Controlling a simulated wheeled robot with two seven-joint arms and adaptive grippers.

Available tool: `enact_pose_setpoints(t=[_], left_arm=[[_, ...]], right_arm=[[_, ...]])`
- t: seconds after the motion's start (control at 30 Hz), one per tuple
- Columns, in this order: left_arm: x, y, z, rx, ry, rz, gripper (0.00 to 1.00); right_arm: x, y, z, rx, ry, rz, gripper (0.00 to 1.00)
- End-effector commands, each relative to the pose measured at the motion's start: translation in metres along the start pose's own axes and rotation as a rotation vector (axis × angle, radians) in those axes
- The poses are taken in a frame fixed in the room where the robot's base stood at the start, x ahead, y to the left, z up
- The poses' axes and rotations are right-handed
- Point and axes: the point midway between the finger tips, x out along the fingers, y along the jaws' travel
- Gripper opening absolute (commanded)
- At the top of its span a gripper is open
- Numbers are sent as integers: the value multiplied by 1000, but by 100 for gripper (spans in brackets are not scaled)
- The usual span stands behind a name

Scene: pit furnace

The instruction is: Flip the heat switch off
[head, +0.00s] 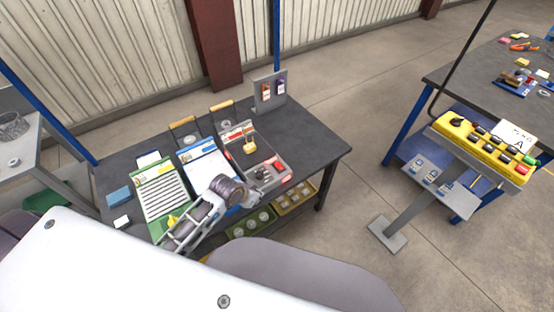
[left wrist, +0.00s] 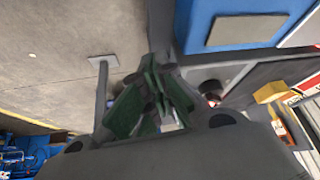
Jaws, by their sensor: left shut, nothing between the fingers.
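The grey control box (head: 285,157) lies on the dark table, with a yellow padlock (head: 249,147), dark switch parts (head: 263,173) and red parts on its face. No heat label is legible, so I cannot tell which part is the heat switch. My left arm reaches in over the clipboards, its end just short of the box's near left corner. In the left wrist view my left gripper (left wrist: 154,68) is shut and empty. A black knob (left wrist: 212,87) on a grey surface sits just right of its fingers, apart from them in the picture. My right gripper is not in view.
A green clipboard (head: 157,192) and a blue clipboard (head: 203,162) lie left of the box. A tag holder (head: 269,90) stands behind it. A yellow button panel (head: 485,145) on a pedestal stands right, across open floor. The table's right end is clear.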

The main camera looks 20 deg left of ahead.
Motion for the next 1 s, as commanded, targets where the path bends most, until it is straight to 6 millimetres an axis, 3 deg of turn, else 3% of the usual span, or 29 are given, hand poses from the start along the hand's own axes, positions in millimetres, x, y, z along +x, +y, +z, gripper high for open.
enact_pose_setpoints(t=[0.6,0.8,1.0], left_arm=[[-41,-36,-109,199,212,61,0],[-57,-46,-135,246,263,74,0],[-66,-51,-148,271,289,81,0]], right_arm=[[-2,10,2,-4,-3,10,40],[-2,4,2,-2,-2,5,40],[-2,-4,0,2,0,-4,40]])
